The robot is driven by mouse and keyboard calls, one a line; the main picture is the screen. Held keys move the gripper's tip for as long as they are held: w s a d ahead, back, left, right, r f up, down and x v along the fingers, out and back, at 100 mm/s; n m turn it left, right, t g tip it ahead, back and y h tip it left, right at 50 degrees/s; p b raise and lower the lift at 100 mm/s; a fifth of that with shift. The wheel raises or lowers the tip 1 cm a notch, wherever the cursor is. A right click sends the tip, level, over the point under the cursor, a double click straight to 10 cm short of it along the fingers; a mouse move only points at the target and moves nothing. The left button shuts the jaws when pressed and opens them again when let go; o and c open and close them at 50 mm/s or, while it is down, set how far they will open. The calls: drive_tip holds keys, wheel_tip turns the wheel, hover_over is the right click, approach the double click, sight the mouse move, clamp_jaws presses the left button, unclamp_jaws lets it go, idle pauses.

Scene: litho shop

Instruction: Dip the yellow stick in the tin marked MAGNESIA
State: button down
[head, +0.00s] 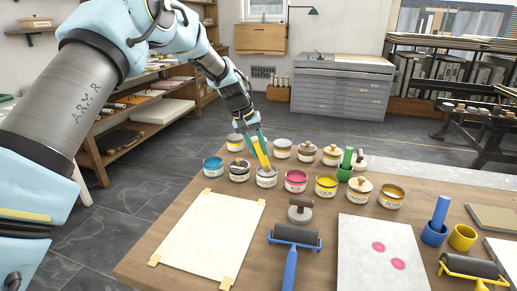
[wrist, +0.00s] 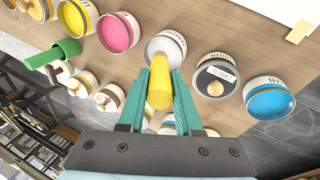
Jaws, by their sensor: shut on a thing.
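My gripper (head: 258,141) is shut on the yellow stick (head: 262,155) and points down at the front row of tins. In the wrist view, the stick (wrist: 158,92) stands between my green fingers (wrist: 158,105). The open tin with pale grey contents (head: 266,179) is under the stick; in the wrist view its label (wrist: 165,47) starts with what looks like MAGN, partly readable. The stick's lower end overlaps this tin's mouth in both views. I cannot tell whether it touches the contents.
A lidded carbon tin (head: 239,173) and a blue tin (head: 213,168) stand to the left. A pink tin (head: 296,182) and a yellow tin (head: 326,187) stand to the right. More tins stand behind. A paper sheet (head: 207,240) and a roller (head: 295,236) lie in front.

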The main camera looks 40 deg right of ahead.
drive_tip(key=shift+f, duration=0.65)
idle(1.8)
drive_tip(key=shift+r, duration=0.15)
drive_tip(key=shift+r+p, duration=2.1)
drive_tip(key=shift+r, duration=1.35)
drive_tip(key=shift+w+f, duration=0.1)
